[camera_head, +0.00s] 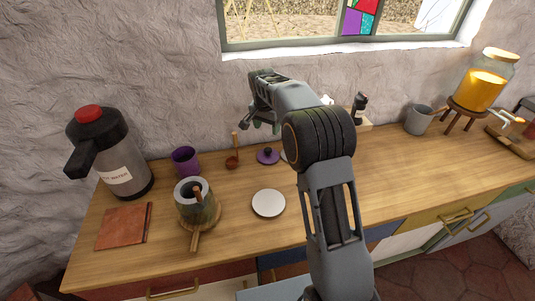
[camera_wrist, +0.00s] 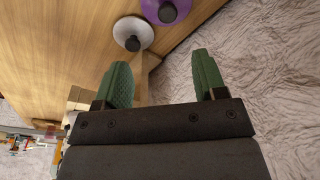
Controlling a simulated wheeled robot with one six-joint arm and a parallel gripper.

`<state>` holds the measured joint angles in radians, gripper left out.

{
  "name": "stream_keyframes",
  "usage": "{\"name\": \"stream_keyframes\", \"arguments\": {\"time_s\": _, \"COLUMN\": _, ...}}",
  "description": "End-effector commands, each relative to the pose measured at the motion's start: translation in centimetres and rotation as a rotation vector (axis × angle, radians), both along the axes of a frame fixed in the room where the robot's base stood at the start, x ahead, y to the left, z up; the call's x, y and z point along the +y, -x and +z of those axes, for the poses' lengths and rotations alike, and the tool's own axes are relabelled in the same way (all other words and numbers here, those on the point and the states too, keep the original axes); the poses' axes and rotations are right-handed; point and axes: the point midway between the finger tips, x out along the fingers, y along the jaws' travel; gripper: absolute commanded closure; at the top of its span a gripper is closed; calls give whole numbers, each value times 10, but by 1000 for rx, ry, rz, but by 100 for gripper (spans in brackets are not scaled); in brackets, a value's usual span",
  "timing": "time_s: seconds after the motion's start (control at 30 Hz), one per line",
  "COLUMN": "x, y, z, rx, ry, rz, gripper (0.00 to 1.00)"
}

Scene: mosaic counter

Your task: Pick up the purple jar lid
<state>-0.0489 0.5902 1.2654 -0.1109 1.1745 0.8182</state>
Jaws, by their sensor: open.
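The purple jar lid (camera_head: 262,159) lies flat on the wooden counter near the wall, with a dark round knob on top. In the wrist view the purple lid (camera_wrist: 176,5) is cut off by the top edge, beyond the fingertips. A pale lid (camera_wrist: 128,24) with a dark knob lies beside it; in the head view it is mostly hidden behind my arm. My gripper (camera_head: 260,126) is open and empty, held above the back of the counter near the wall. In the wrist view its green fingers (camera_wrist: 163,72) stand wide apart with nothing between them.
A purple cup (camera_head: 185,161) and a wooden spoon (camera_head: 233,160) stand left of the lid. A stone mortar (camera_head: 197,210), a white plate (camera_head: 269,203), a big flask (camera_head: 122,167) and a reddish board (camera_head: 124,226) are nearby. The wall (camera_head: 150,60) is close behind. The counter (camera_head: 400,180) right of my arm is fairly clear.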

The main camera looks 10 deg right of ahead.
Motion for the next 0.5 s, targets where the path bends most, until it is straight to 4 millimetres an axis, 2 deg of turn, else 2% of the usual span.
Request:
{"name": "stream_keyframes", "arguments": {"time_s": 0.13, "x": 2, "y": -15, "z": -14, "rx": 7, "ry": 3, "rz": -42, "gripper": 35}}
{"name": "stream_keyframes", "arguments": {"time_s": 0.5, "x": -3, "y": -24, "z": -75, "rx": 10, "ry": 4, "rz": -55, "gripper": 35}}
